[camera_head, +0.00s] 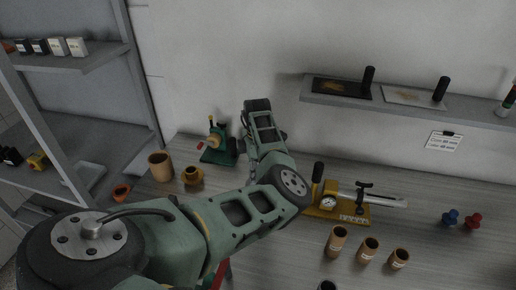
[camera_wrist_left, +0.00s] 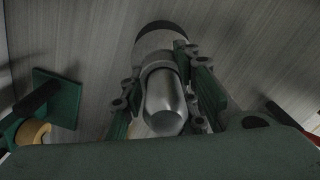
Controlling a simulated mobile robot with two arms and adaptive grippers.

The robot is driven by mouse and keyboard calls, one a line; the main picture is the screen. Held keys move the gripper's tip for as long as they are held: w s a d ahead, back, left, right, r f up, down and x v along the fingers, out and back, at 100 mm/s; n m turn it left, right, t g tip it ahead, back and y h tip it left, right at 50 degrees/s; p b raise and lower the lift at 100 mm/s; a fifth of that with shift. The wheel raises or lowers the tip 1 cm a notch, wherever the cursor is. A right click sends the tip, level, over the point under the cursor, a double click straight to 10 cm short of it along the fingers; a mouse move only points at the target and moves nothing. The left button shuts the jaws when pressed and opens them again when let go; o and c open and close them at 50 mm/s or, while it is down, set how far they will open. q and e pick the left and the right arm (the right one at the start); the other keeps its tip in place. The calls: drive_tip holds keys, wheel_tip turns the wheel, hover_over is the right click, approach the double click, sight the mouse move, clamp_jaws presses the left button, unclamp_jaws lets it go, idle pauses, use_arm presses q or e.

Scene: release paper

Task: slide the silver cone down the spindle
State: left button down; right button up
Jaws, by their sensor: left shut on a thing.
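The silver cone (camera_wrist_left: 165,100) shows in the left wrist view as a shiny rounded metal piece, its blunt end toward the camera. A wider dark grey round part (camera_wrist_left: 160,38) lies behind it. My left gripper (camera_wrist_left: 166,108) is shut on the silver cone, with a finger on each side. In the head view my left arm bends at the back of the bench beside a green device (camera_head: 217,152) with a yellow-topped post and a red piece; my arm hides the fingers and cone there. I cannot make out the spindle clearly. My right gripper is not in view.
A yellow gauge device (camera_head: 330,203) stands to the right of my arm. Several brown cups stand on the bench, including a large one (camera_head: 160,166) at left. A wall shelf (camera_head: 405,101) hangs above; grey shelving (camera_head: 75,62) stands at left.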

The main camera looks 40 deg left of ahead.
use_arm(q)
drive_tip(key=shift+r+p, duration=2.1)
drive_tip(key=shift+r, duration=0.35)
drive_tip(key=shift+r+p, duration=0.45)
drive_tip(key=shift+r, duration=3.65)
drive_tip(key=shift+f+b, duration=1.8)
drive_tip(key=shift+f, duration=2.15)
